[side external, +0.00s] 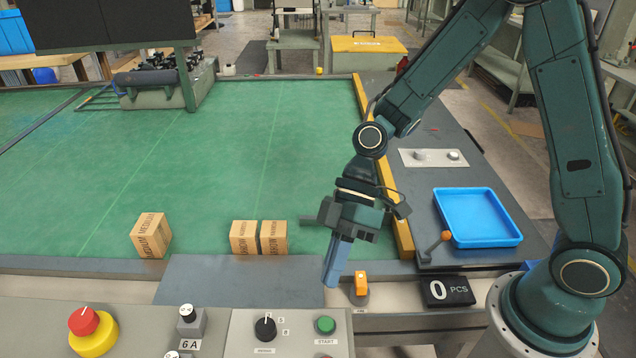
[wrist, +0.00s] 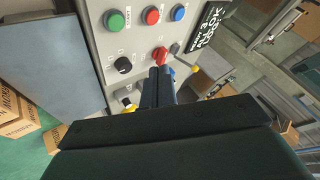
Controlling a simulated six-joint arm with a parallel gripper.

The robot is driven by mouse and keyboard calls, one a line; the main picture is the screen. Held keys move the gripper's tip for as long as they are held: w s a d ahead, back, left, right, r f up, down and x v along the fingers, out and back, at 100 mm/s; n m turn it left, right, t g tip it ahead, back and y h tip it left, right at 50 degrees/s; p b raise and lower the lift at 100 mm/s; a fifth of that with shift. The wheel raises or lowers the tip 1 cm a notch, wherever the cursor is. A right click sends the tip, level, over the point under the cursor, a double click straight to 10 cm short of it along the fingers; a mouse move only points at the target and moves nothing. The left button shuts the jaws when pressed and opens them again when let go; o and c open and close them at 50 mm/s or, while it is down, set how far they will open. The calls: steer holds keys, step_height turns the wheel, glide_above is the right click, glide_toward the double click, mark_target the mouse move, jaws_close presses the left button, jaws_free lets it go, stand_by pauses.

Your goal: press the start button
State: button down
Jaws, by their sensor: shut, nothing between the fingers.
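The green start button (side external: 325,324) sits on the grey control panel (side external: 240,340) at the bottom of the side external view, with the word START below it. A green button (wrist: 114,20) also shows at the upper left of the panel in the wrist view. My gripper (side external: 331,284) is shut and empty, pointing down above and behind the start button, apart from it. In the wrist view my gripper (wrist: 161,72) has its fingertips together, to the lower right of the green button and near a red knob (wrist: 160,56).
A black selector knob (side external: 265,328) is left of the start button. An orange switch (side external: 361,282) stands right of my fingers. A red and yellow stop button (side external: 88,328) is at far left. Boxes (side external: 151,235) rest on the green mat.

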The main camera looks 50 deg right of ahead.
mark_target(329, 317)
steer(key=shift+a+f, duration=0.35)
steer(key=shift+a, duration=0.05)
steer(key=shift+f, duration=0.1)
steer(key=shift+f, duration=4.3)
